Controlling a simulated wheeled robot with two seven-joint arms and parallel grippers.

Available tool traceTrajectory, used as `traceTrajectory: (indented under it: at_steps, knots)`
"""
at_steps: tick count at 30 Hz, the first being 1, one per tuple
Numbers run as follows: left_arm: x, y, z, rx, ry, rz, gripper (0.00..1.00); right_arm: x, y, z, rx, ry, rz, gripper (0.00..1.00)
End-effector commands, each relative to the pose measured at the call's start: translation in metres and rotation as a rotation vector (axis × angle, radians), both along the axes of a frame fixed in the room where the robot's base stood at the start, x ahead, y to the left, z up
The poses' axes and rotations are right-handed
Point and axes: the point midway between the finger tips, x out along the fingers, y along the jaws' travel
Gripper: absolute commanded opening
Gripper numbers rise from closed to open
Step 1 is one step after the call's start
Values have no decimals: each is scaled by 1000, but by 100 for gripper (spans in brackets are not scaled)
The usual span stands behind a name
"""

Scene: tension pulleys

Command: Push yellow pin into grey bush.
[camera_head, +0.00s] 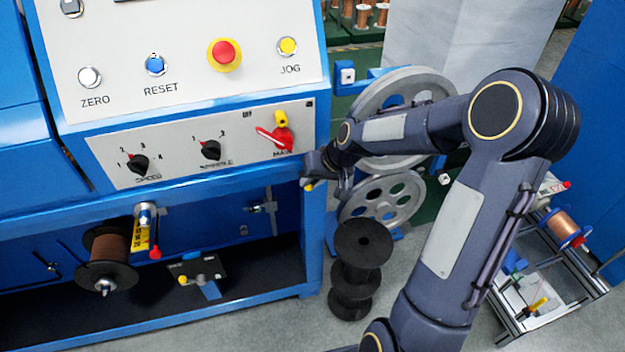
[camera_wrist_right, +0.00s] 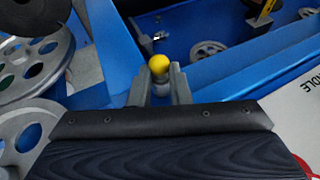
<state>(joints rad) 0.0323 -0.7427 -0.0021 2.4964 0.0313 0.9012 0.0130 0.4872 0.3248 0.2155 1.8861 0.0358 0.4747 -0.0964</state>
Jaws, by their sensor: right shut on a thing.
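My right gripper (camera_wrist_right: 162,77) is shut on the yellow pin (camera_wrist_right: 158,65). The pin's round yellow head stands up between the fingertips, and a grey part (camera_wrist_right: 161,89) shows just below it. I cannot tell if this grey part is the bush or part of the pin. In the head view the right gripper (camera_head: 312,176) is small and partly hidden by its own wrist. It is at the front right corner of the blue machine, below the control panel, and a bit of the yellow head (camera_head: 309,187) shows there. My left gripper is not in view.
Large grey pulleys (camera_head: 384,200) stand right of the machine corner, close to my arm. A stack of black spools (camera_head: 362,242) stands on the floor below. The control panel (camera_head: 190,62) is above. A copper spool (camera_head: 108,257) hangs in the machine's open bay.

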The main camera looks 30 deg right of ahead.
Motion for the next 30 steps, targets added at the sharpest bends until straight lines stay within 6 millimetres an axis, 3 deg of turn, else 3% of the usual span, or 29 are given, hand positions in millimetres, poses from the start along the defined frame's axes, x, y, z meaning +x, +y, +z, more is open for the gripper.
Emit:
traceTrajectory:
  at_steps: [4, 5, 11, 24, 27, 30]
  knots:
    - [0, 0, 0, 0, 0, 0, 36, 5, -3, 4, -5, -17, -7, 0]
    - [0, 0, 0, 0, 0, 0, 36, 5, -3, 4, -6, -18, -7, 18]
    - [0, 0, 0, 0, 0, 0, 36, 4, -4, 4, -6, -17, -10, 42]
    - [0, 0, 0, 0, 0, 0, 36, 3, -4, 2, -6, -10, -7, 42]
    - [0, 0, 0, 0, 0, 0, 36, 2, -3, 2, -5, -9, -6, 52]
    - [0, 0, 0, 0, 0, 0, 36, 2, -2, 1, -4, -7, -4, 53]
